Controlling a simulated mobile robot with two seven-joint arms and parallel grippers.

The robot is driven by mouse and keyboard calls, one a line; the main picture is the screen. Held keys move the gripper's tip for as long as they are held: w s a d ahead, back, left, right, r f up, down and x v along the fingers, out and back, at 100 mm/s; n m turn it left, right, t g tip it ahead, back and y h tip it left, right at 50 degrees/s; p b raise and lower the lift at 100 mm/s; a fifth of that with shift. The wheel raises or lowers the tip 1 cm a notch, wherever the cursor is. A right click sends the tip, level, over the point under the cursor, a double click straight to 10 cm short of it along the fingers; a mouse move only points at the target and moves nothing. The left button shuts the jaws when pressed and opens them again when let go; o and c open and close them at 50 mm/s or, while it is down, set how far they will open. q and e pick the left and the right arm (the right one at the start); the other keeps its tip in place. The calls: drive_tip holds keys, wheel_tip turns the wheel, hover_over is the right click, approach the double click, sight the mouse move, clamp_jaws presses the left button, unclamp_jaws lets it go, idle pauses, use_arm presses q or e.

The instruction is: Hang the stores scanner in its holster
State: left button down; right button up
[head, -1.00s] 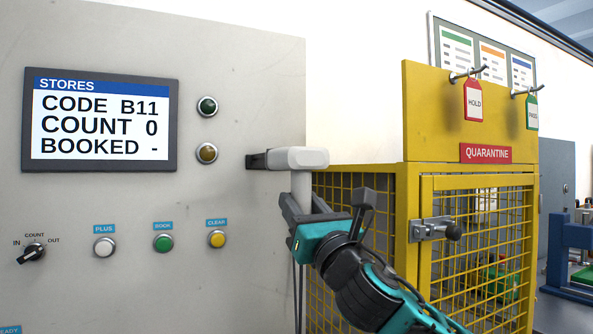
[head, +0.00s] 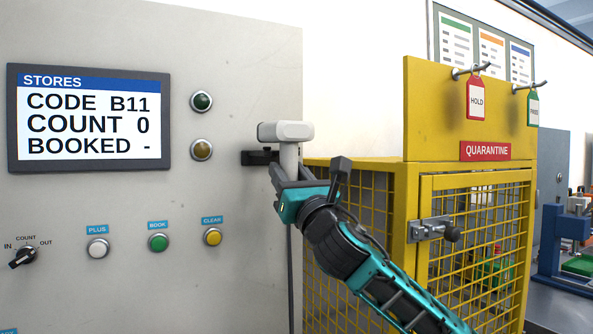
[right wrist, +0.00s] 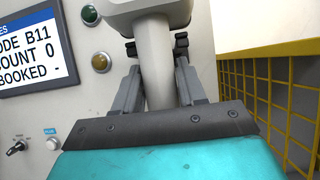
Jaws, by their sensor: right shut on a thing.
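The stores scanner (head: 286,131) is pale grey with a blocky head and a straight handle. It is upright at the right edge of the grey panel. My right gripper (head: 289,178) is shut on its handle. The right wrist view shows the handle of the scanner (right wrist: 155,65) between the two fingers of the gripper (right wrist: 156,45). The dark holster (head: 258,157) projects from the panel edge, just below and left of the scanner's head. The handle hides part of it, and I cannot tell whether they touch. My left gripper is not in view.
The grey panel (head: 230,75) carries a STORES screen (head: 90,118), lamps, buttons and a selector knob (head: 24,256). A yellow mesh quarantine cage (head: 470,220) stands close on the right, with a latch (head: 433,229) and hanging tags. Open space lies above the scanner.

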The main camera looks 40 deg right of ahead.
drive_tip(key=w+d+p, duration=0.1)
drive_tip(key=w+d, duration=0.1)
drive_tip(key=w, duration=0.5)
drive_tip(key=shift+w+p, duration=0.15)
drive_tip(key=shift+p, duration=0.2)
drive_tip(key=shift+d, duration=0.1)
idle(0.8)
drive_tip(key=shift+f, duration=0.1)
drive_tip(key=shift+f+b, duration=0.3)
drive_tip(key=shift+f, duration=0.2)
drive_tip(key=o, duration=1)
drive_tip(key=shift+o, duration=0.7)
